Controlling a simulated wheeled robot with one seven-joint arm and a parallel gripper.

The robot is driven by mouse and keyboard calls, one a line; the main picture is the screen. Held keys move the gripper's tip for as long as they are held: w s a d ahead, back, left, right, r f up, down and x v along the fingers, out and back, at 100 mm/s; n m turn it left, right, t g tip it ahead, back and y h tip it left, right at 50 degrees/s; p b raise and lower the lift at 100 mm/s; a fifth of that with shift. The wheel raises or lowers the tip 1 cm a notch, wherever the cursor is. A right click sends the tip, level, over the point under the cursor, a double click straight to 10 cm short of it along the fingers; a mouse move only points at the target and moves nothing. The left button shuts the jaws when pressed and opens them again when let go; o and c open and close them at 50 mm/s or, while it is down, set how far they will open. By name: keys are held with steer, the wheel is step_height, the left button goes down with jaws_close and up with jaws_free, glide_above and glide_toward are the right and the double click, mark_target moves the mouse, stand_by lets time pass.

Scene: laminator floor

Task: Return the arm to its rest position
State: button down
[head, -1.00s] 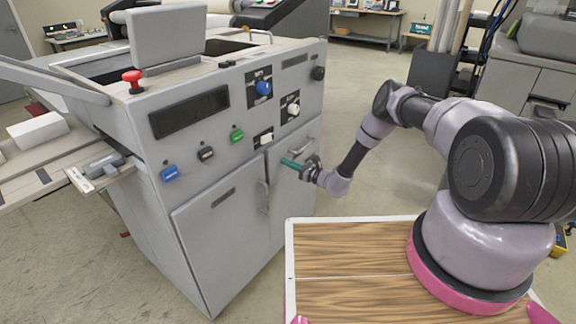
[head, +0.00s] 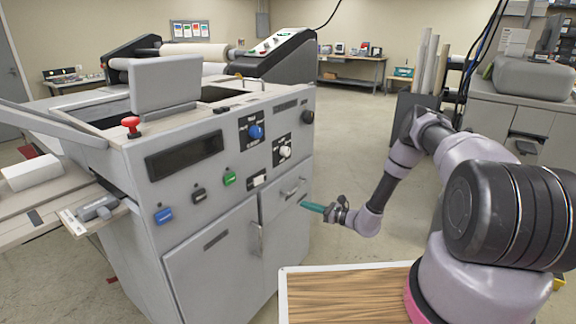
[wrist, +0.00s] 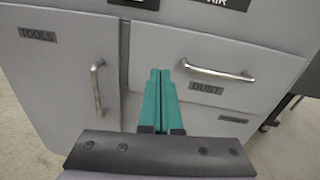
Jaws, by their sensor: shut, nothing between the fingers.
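My arm reaches up from its base at the right of the head view, bends over and comes down to the left. My gripper (head: 304,206) has green fingers and points left at the front of the grey machine (head: 190,215). In the wrist view the green fingers (wrist: 158,100) lie side by side, shut with nothing between them. Behind them are the drawer marked DUST (wrist: 215,75) and the door marked TOOLS (wrist: 60,70), both closed. The gripper appears apart from the drawer handle (wrist: 218,70); the exact gap is hard to tell.
My wooden-topped base (head: 345,295) is below the arm. Another grey machine (head: 530,110) stands at the right. Open floor (head: 345,130) lies between the machines.

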step_height(320, 180, up, 21)
steer(key=s+a+n+g, duration=0.2)
steer(key=n+g, duration=0.5)
steer(key=n, duration=0.2)
steer(key=s+d+r+n+g+h, duration=0.1)
steer(key=s+r+n+h, duration=0.2)
steer(key=r, duration=0.5)
steer(key=s+d+r+n+g+h, duration=0.1)
steer(key=s+r+n+g, duration=0.1)
steer(key=s+r, duration=0.4)
steer(key=s+d+r+n+t+h, duration=0.2)
steer(key=s+d+r, duration=0.4)
steer(key=s+r, duration=0.4)
steer(key=s+d+r+n+t+h, duration=0.3)
steer(key=s+d+r+t+h, duration=0.2)
steer(key=s+r, duration=0.5)
steer(key=s+d+h, duration=0.2)
steer(key=s, duration=0.2)
steer(key=shift+d+t, duration=0.15)
steer(key=shift+t, duration=0.15)
steer(key=shift+s, duration=0.1)
